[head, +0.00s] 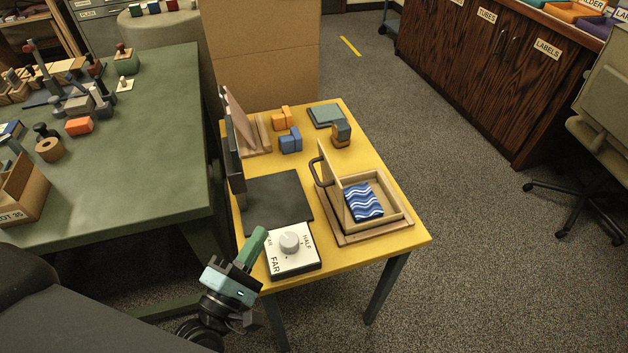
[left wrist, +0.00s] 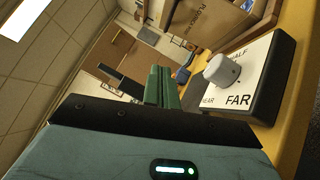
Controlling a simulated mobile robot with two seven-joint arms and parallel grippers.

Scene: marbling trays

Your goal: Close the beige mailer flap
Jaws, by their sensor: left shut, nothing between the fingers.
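The beige mailer (head: 402,213) is a shallow open box on a wooden base on the yellow table. Its flap (head: 333,180) stands up along the box's left side, with a dark handle on its outer face. A blue and white wavy piece (head: 363,201) lies inside the box. My left gripper (head: 259,236) has green fingers, shut and empty, above the table's near left edge beside the dial box. The fingers also show in the left wrist view (left wrist: 161,85). They are apart from the mailer. My right gripper is not in view.
The dial box (head: 292,263), marked HALF and FAR, stands between my left gripper and the mailer. A dark mat (head: 278,201) lies behind it. Upright panels (head: 235,150) stand at the table's left edge. Orange blocks (head: 281,120) and blue blocks (head: 291,141) sit farther back.

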